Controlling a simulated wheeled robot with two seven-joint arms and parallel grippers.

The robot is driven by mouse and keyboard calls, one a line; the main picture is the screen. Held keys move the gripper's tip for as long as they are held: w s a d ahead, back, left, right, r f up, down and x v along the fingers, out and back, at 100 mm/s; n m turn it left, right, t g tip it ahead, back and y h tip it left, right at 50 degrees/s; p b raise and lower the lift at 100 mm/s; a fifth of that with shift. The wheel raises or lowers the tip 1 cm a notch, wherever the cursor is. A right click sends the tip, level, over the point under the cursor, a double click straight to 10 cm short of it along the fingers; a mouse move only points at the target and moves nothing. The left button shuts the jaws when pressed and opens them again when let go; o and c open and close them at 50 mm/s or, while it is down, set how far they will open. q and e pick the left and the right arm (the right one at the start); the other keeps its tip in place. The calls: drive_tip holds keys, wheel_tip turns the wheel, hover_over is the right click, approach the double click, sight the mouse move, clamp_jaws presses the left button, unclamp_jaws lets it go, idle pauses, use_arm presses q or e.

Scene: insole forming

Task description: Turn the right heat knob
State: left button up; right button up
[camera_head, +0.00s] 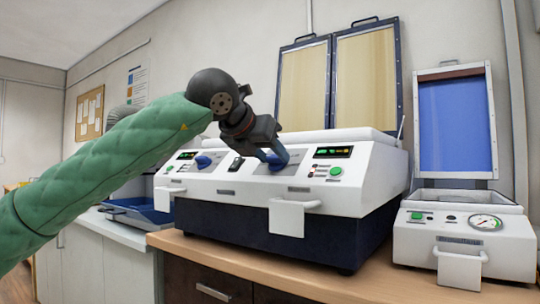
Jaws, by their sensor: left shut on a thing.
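The white and dark blue heating machine (240,186) stands on the wooden counter with two raised lids. Its right heat knob (279,159) is blue and sits on the sloped front panel, left of the right display. My left gripper (272,151) comes in from the left and is shut on the right heat knob; its fingers partly hide the knob. The left heat knob (203,162) is blue and free, beside the left display. My right gripper is not in view.
Two white front handles (292,216) stick out below the panel. A smaller white machine (464,240) with a gauge and a raised blue lid stands at the right. A blue tray (140,213) lies at the left. The counter front edge (240,268) is bare.

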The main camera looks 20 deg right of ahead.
use_arm(q)
drive_tip(key=o, duration=1)
drive_tip(key=p+v, duration=0.1)
drive_tip(key=v, duration=0.6)
drive_tip(key=shift+s+a+r+p, duration=0.1)
drive_tip(key=shift+s+a+p, duration=0.05)
drive_tip(key=shift+a+p, duration=0.15)
